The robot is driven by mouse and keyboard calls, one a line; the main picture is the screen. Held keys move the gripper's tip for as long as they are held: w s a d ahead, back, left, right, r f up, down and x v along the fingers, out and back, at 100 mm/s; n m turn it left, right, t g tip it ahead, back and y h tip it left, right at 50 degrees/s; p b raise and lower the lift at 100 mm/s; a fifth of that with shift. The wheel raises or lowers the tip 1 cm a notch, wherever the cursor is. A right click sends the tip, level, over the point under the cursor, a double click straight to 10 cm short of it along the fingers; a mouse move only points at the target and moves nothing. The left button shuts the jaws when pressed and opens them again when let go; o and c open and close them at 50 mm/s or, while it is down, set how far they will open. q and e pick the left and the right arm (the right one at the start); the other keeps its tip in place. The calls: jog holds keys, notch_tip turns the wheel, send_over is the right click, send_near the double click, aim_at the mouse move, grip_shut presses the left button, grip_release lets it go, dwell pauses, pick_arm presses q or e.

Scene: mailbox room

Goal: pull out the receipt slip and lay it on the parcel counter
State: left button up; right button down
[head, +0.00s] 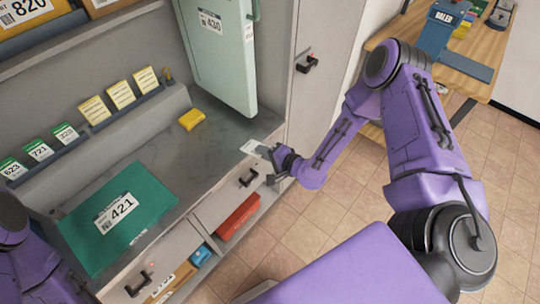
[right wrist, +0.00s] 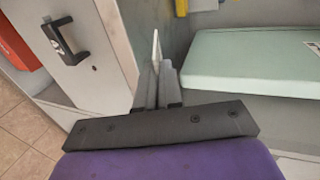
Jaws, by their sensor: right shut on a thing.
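My right gripper (head: 277,164) is at the front edge of the grey parcel counter (head: 160,158), above a drawer front. It is shut on a small white receipt slip (head: 255,148), which sticks out from the fingertips toward the counter. In the right wrist view my right gripper (right wrist: 160,88) has the slip (right wrist: 155,48) upright between its fingers, seen nearly edge-on. I cannot tell whether the slip touches the counter. Purple parts of my left arm show at the lower left of the head view, but its gripper does not show.
A dark green parcel (head: 117,217) labelled 421 lies at the front left. A yellow block (head: 192,119) sits between them. Several card stacks line the back ledge. The middle of the counter is clear.

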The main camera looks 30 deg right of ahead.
aim_at(247, 145)
jog(key=b+x, duration=0.1)
jog(key=x, duration=0.1)
jog(key=b+x, duration=0.2)
jog(key=x, duration=0.1)
jog(key=b+x, duration=0.1)
jog(key=x, duration=0.1)
jog(key=shift+w+f+b, duration=0.2)
jog(key=shift+f+b, duration=0.15)
jog(key=shift+f, duration=0.05)
jog(key=shift+w+a+f, duration=0.1)
jog(key=shift+w+a, duration=0.15)
jog(key=shift+w, duration=0.2)
jog(key=c, duration=1.2)
grip_release()
jog(key=shift+s, duration=0.1)
jog(key=s+d+p, duration=0.1)
jog(key=s+d, duration=0.2)
jog(key=s, duration=0.6)
jog(key=shift+d+p, duration=0.25)
jog(key=shift+p, duration=0.1)
jog(key=shift+s, duration=0.15)
